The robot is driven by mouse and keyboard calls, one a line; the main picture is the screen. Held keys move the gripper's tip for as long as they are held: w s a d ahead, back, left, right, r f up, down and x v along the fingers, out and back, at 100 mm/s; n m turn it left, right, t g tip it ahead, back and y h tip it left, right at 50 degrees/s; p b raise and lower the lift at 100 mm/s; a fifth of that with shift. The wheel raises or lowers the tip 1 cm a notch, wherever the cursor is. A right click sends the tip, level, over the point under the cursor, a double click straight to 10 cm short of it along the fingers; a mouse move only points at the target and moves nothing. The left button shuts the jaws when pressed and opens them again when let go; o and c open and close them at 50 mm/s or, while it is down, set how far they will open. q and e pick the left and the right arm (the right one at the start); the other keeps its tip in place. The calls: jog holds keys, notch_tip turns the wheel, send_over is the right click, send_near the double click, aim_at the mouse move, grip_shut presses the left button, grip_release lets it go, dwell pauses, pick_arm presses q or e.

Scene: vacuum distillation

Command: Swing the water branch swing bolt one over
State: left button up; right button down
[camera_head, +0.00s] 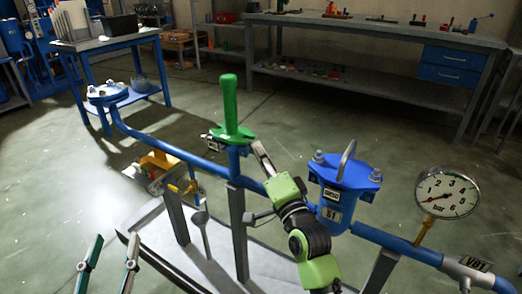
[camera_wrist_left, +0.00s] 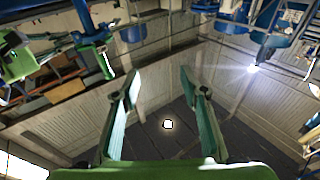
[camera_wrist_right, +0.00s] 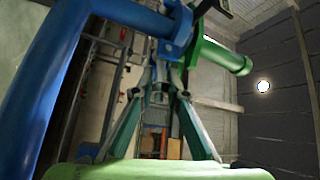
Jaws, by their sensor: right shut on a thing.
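A green upright piece with a wide base (camera_head: 230,105) stands on a blue branch of the pipe. A small silver bolt end and tag (camera_head: 210,140) show at its left. My right gripper (camera_head: 259,149) reaches up from below, just right of this green piece. In the right wrist view its fingertips (camera_wrist_right: 161,78) close together under a blue fitting (camera_wrist_right: 175,30), beside the green piece (camera_wrist_right: 225,55). They are shut on a small metal part, apparently a swing bolt, mostly hidden. My left gripper (camera_head: 112,250) is open and empty at the lower left; its spread fingers show in the left wrist view (camera_wrist_left: 160,90).
A blue pot (camera_head: 343,190) with a bolted, handled lid and a pressure gauge (camera_head: 447,193) stand along the blue pipe (camera_head: 175,150) to the right. A yellow valve (camera_head: 158,162) is at left. A blue cart (camera_head: 115,45) and workbench (camera_head: 380,28) stand behind, with open floor between.

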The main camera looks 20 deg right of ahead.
jog(key=shift+r+p, duration=0.3)
jog(key=shift+p, duration=0.6)
pick_arm(q)
jog(key=s+a+f+g+y+p, duration=0.1)
jog(key=s+a+f+g, duration=0.1)
jog(key=f+g, duration=0.35)
jog(key=s+a+f+g+y, duration=0.1)
jog(key=s+f+g+y, duration=0.1)
jog(key=f, duration=0.7)
pick_arm(e)
jog(key=shift+r+n+g, duration=0.15)
jog(key=shift+n+g, duration=0.15)
jog(key=shift+p, duration=0.9)
jog(key=shift+n+g+p, duration=0.3)
jog(key=shift+g+p, duration=0.1)
jog(key=shift+p, duration=0.4)
pick_arm(q)
jog(key=s+a+f+g, duration=0.2)
jog(key=s+f+g, duration=0.1)
jog(key=s, duration=0.4)
jog(key=s+a+f+g+y, duration=0.1)
jog(key=s+a+f+g, duration=0.2)
jog(key=s, duration=0.5)
jog(key=shift+f+n+g+y, duration=0.35)
jog(key=shift+f+g, duration=0.4)
jog(key=shift+g, duration=0.3)
